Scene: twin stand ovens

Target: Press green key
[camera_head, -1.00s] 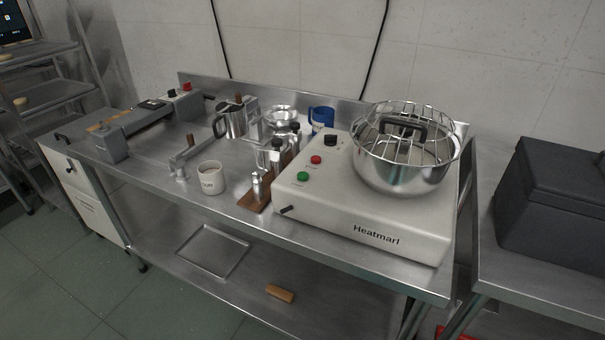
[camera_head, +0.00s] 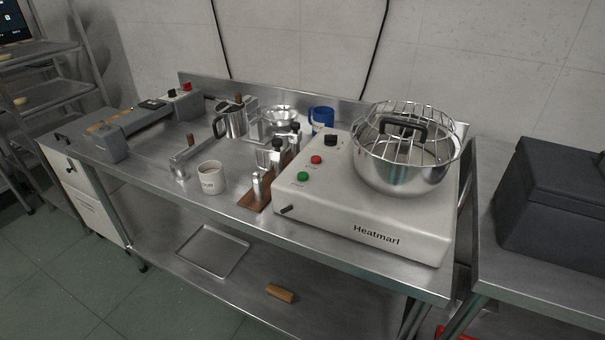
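The green key (camera_head: 303,176) is a round button on the sloped left side of the white Heatmarl machine (camera_head: 375,237). A red button (camera_head: 316,160) and a black knob (camera_head: 330,140) sit behind it in the same row. A steel bowl with a wire guard (camera_head: 404,172) stands on top of the machine, to the right of the buttons. The green key is in plain view with nothing over it. Neither of my grippers is in view.
A dark box (camera_head: 555,205) sits on the right counter. The floor (camera_head: 60,270) at front left is clear.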

